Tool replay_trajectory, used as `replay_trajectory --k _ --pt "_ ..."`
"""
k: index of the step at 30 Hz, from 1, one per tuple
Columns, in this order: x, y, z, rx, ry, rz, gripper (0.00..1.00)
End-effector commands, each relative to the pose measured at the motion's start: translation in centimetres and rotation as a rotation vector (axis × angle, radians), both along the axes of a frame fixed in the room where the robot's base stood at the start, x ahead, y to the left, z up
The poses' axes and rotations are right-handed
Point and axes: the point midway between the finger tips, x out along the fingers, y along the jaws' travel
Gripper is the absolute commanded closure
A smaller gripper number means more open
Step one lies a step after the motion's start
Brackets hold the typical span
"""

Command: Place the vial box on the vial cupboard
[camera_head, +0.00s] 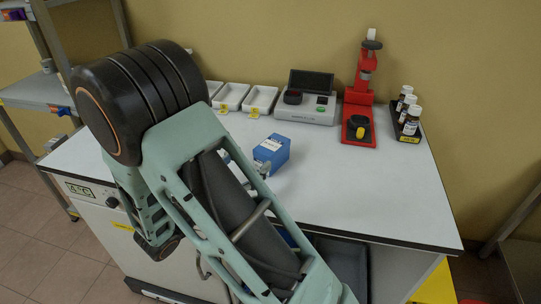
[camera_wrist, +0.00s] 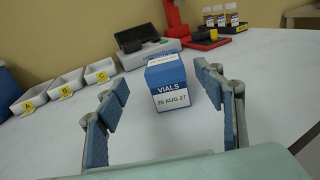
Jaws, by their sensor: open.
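The vial box (camera_head: 272,153) is a small blue box with a white label on the white worktop, right of my arm in the head view. In the wrist view the vial box (camera_wrist: 167,82) stands upright, its label reading "VIALS" and "25 AUG 27" towards me. My gripper (camera_wrist: 162,86) is open, with one blue-padded finger towards each side of the box. The box appears just ahead of or between the fingertips, and no grip on it shows. In the head view my arm hides most of the gripper. No thing is clearly marked as the vial cupboard.
Behind the box are white trays (camera_head: 231,97) marked A, B and C, a grey instrument (camera_head: 308,105) and a red stand (camera_head: 359,105). A rack of brown bottles (camera_head: 409,123) stands at right. A white 4°C unit (camera_head: 95,205) is below the worktop. The worktop's right front is clear.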

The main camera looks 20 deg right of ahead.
Motion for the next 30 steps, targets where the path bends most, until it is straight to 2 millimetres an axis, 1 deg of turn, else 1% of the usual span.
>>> replay_trajectory --k 1,4,7,11,18,21,24,30 --pt "0.4 -0.9 0.0 0.0 0.0 -0.006 0.38" --pt "1.3 -2.4 0.0 0.001 -0.001 -0.007 0.38" --pt "2.0 -3.3 0.0 0.003 -0.001 -0.006 0.38" --pt "2.5 -4.0 0.0 0.001 0.0 -0.004 0.38" --pt "4.0 -7.0 -0.5 0.001 0.0 -0.008 0.38" --pt "4.7 -7.9 -0.5 0.003 -0.001 -0.006 0.38" --pt "5.0 -8.3 -0.5 0.002 0.0 -0.005 0.38" --pt "5.1 -8.3 -0.4 0.002 0.0 -0.004 0.38"
